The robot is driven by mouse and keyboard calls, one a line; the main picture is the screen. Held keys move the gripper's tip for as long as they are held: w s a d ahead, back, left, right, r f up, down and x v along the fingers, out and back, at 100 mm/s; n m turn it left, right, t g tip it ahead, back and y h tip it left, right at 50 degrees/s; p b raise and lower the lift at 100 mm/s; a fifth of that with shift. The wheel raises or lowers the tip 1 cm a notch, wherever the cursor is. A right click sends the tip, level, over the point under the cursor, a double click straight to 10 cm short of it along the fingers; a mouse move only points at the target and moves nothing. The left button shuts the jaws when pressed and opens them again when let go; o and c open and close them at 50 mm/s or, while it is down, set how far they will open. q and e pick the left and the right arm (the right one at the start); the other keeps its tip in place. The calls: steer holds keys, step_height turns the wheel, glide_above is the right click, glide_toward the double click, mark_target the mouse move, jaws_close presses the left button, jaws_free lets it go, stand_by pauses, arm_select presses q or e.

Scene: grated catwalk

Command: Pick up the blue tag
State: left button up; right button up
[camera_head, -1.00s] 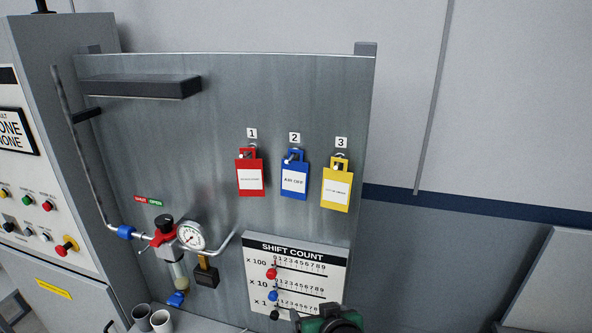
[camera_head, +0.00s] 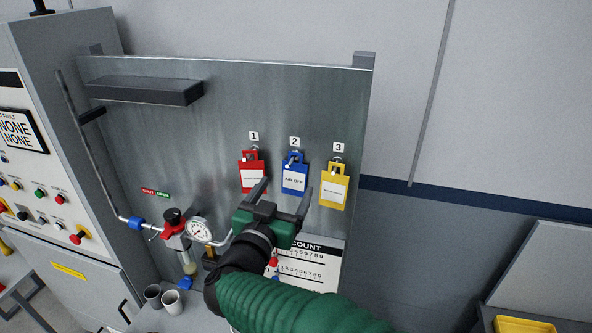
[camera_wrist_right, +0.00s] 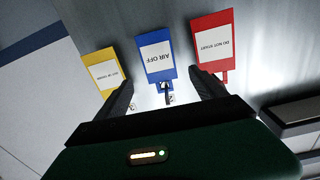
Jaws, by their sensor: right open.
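The blue tag (camera_head: 294,178) hangs on the peg under number 2 on the grey metal panel, with a white "AIR OFF" label. It also shows upside down in the right wrist view (camera_wrist_right: 157,52), between the two fingers' directions. My right gripper (camera_head: 284,194) is open and empty, just in front of and below the blue tag, its fingers pointing at the panel. In the right wrist view the fingers (camera_wrist_right: 165,92) stand apart on either side of the blue tag's hook end. I see no contact. My left gripper is not in view.
A red tag (camera_head: 252,178) hangs left of the blue one and a yellow tag (camera_head: 334,188) right of it, both close to my fingers. A pressure gauge (camera_head: 199,231), a count board (camera_head: 328,258) and two cups (camera_head: 171,301) are lower down. A dark shelf (camera_head: 146,90) juts out upper left.

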mark_target(294, 171)
steer(key=w+p, duration=0.1)
steer(key=w+r+p, duration=0.1)
steer(key=w+p, duration=0.1)
steer(key=shift+d+r, duration=0.25)
steer(key=shift+d, duration=0.15)
steer(key=shift+w+d+f, duration=0.1)
steer(key=shift+w+f, duration=0.05)
steer(key=shift+w, duration=0.3)
steer(key=shift+w+d+f, duration=0.1)
steer(key=shift+w+f, duration=0.05)
steer(key=shift+w, duration=0.3)
steer(key=shift+w+d+f, duration=0.1)
steer(key=shift+w+f, duration=0.05)
steer(key=shift+w, duration=0.05)
steer(key=shift+s+d, duration=0.1)
steer(key=shift+d, duration=0.05)
steer(key=shift+c, duration=1.9)
steer(key=c, duration=1)
